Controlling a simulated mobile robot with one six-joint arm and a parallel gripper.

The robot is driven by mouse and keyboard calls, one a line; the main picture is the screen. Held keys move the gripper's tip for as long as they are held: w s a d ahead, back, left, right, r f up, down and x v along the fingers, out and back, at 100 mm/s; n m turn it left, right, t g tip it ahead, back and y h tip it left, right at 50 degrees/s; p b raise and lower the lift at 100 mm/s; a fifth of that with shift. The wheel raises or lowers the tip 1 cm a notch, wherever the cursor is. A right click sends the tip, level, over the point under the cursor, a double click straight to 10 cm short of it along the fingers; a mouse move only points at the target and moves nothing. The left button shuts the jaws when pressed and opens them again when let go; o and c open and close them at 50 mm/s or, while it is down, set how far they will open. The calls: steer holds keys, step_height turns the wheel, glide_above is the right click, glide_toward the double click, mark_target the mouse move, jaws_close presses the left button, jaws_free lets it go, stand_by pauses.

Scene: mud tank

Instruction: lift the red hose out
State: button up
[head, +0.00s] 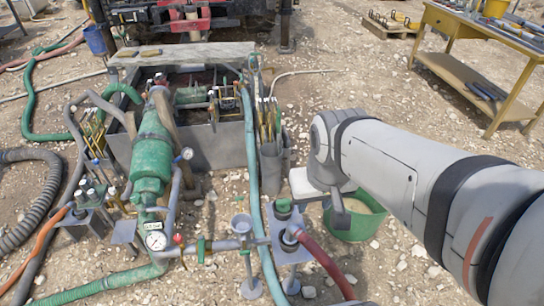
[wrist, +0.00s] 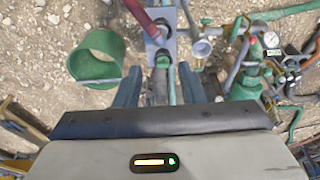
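The red hose (head: 322,262) runs from the lower right up to a grey stand plate (head: 290,252). Its end sits in a dark round port on the plate. In the wrist view the red hose (wrist: 141,14) enters the same plate (wrist: 155,48) near the top. A second port with a green fitting (head: 283,207) stands behind it; this fitting (wrist: 162,62) appears just beyond my fingertips. My gripper (wrist: 160,76) is open, its two dark fingers spread apart with nothing seen held. In the head view my gripper (head: 341,212) hangs right of the stand, partly hidden by my wrist.
A green tub (head: 356,217) lies beneath my wrist. A teal hose (head: 252,150) runs left of the stand.

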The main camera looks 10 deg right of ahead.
steer(key=shift+o, duration=0.4)
steer(key=shift+o, duration=0.8)
steer(key=shift+w+f, duration=0.1)
steer(key=shift+f, duration=0.1)
steer(key=shift+o, duration=1)
steer(key=w+f+n+g+b, duration=0.1)
steer(key=w+f+n+b, duration=0.1)
steer(key=w+f, duration=0.6)
step_height(320, 180, down, 3)
steer(key=shift+r+n+b, duration=0.15)
steer(key=shift+n+b, duration=0.2)
steer(key=shift+n, duration=0.05)
steer(key=n+g+b, duration=0.2)
steer(key=n, duration=0.1)
glide_above(292, 227)
step_height(292, 227, down, 14)
steer(key=shift+r, duration=0.1)
step_height(292, 227, down, 3)
steer(key=shift+r, duration=0.15)
steer(key=shift+w+d+f, duration=0.1)
steer(key=shift+d+f, duration=0.05)
steer(key=shift+f, duration=1.25)
steer(key=shift+w+d+f, duration=0.1)
steer(key=shift+d+f, duration=0.05)
steer(key=shift+f, duration=1.2)
